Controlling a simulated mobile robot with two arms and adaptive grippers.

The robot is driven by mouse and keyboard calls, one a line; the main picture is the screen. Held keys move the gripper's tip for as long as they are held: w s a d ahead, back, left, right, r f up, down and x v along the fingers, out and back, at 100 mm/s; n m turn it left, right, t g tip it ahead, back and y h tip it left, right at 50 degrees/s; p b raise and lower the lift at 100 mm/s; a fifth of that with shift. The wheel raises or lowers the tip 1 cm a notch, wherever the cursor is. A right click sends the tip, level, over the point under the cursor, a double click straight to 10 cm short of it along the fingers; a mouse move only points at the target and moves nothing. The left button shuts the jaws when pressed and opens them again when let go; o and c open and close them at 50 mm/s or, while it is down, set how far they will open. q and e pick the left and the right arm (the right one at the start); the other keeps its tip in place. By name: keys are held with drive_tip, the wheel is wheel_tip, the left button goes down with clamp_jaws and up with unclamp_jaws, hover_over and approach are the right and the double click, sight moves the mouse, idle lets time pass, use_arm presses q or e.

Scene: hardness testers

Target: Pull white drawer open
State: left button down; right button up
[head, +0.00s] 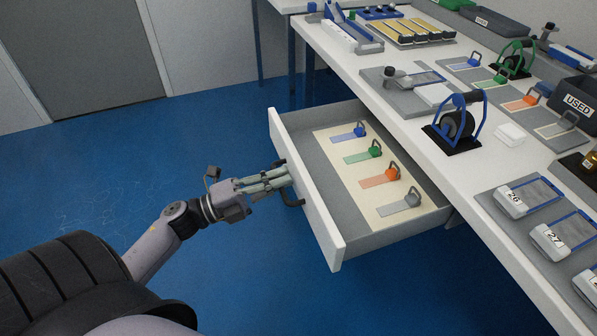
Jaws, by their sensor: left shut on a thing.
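The white drawer (322,221) is open under the white table and sticks out to the left over the blue floor. Its dark handle (294,201) is on the outer front panel. My left gripper (284,178) is at the handle, shut on it, with the fingers partly hiding it. Inside the drawer, a pale mat (345,172) bears blue, green, orange and grey pieces with small hooked parts. My right gripper is not in view.
The white table (395,125) bears a blue-framed roller (460,122), a green-framed roller (515,60), grey trays and a dark "USED" bin (577,103). The blue floor left of the drawer is clear. A grey door (80,50) is at the back left.

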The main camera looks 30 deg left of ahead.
use_arm(q)
drive_tip(key=shift+r+v, duration=0.15)
drive_tip(key=shift+v, duration=0.65)
drive_tip(key=shift+r+v, duration=0.15)
drive_tip(key=shift+v, duration=0.6)
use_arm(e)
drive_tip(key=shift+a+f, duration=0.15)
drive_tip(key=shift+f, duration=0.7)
use_arm(q)
drive_tip(key=c, duration=2)
unclamp_jaws()
drive_tip(key=shift+o, duration=0.2)
drive_tip(key=v, duration=1.2)
